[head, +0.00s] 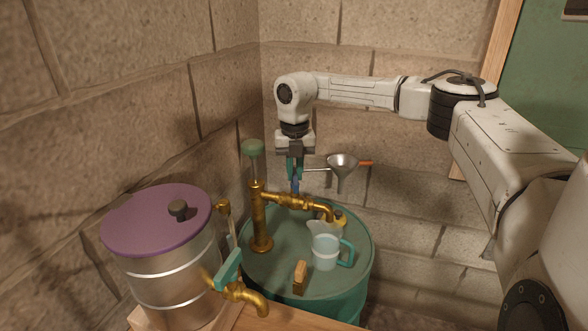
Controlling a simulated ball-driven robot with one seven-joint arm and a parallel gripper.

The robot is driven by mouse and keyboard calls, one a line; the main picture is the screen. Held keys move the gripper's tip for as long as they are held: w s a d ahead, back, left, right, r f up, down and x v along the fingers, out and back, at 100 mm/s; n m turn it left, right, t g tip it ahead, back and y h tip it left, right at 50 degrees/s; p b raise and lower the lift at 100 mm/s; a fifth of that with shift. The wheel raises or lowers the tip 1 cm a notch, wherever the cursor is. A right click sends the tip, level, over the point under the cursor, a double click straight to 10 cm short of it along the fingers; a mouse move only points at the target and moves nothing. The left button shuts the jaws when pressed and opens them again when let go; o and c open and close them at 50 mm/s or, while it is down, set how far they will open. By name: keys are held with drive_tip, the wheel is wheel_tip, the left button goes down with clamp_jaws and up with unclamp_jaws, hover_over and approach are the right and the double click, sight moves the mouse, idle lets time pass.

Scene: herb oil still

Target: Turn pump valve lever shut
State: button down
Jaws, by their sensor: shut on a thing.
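The brass pump (261,215) stands upright on a green drum (262,268), with a clear, green-capped top. Its pipe (308,203) runs to the right and bends down at the spout. A small blue lever (296,186) stands roughly upright on the pipe. My gripper (295,176) points down from above and is shut on the lever's upper part. The fingers hide the lever's top, and its exact angle is hard to tell.
A grey funnel (342,168) is close right of my gripper. A jug (325,252) and a small wooden block (300,274) stand on the drum. A purple-lidded metal pot (165,275) with a teal-handled tap (228,270) is at left. Stone walls close the corner behind.

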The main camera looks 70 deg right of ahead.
sight(296, 174)
drive_tip(key=m, duration=0.4)
drive_tip(key=shift+s+m, duration=0.1)
drive_tip(key=shift+m, duration=0.3)
idle(0.4)
drive_tip(key=c, duration=1.1)
unclamp_jaws()
wheel_tip(296, 174, up, 11)
drive_tip(key=shift+f+b, duration=0.1)
drive_tip(key=shift+b, duration=0.3)
